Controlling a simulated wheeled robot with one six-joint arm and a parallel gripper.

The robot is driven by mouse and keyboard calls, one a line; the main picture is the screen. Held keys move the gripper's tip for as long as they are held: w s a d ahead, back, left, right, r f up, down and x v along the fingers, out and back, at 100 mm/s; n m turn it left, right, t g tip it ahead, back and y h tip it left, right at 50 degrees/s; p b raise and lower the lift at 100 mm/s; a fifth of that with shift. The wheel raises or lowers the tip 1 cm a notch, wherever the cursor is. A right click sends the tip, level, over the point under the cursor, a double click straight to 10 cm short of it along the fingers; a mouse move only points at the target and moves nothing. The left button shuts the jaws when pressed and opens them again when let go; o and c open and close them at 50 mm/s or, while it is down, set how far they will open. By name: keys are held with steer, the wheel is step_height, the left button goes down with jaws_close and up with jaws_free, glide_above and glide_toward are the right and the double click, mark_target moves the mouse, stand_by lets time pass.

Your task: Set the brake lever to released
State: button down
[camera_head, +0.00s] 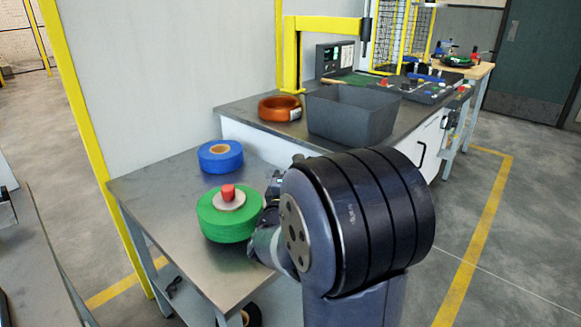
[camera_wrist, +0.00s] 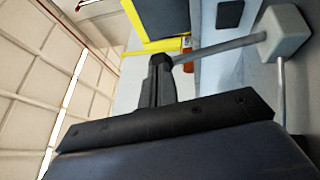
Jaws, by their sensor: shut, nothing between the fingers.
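In the wrist view my gripper (camera_wrist: 160,62) is shut and empty, its dark fingers close together. A thin grey rod (camera_wrist: 225,46) runs from a pale grey block (camera_wrist: 287,34) towards the fingertips and ends close beside them in the picture; it may be the brake lever, but I cannot tell whether it touches them. A second thin rod (camera_wrist: 281,90) goes down from the block. In the head view my arm hides most of this area, and no brake lever can be made out there. Whether the lever is set or released cannot be told.
A green coil (camera_head: 222,224) with a red knob (camera_head: 228,191) and a blue coil (camera_head: 218,160) are on the steel table (camera_head: 155,195), close to my wrist. Behind, the workbench holds an orange coil (camera_head: 273,109), a grey bin (camera_head: 345,117) and a yellow post (camera_head: 291,55).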

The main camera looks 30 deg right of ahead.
steer(key=w+d+r+m+g+y+p, duration=0.1)
steer(key=d+p, duration=0.3)
steer(key=p, duration=0.6)
steer(key=w+d+m+g+y+p, duration=0.2)
steer(key=d+g+y+p, duration=0.2)
steer(key=p, duration=0.7)
steer(key=shift+w+d+r+m+y, duration=0.15)
steer(key=shift+d+r+m+y, duration=0.2)
steer(key=shift+d, duration=0.3)
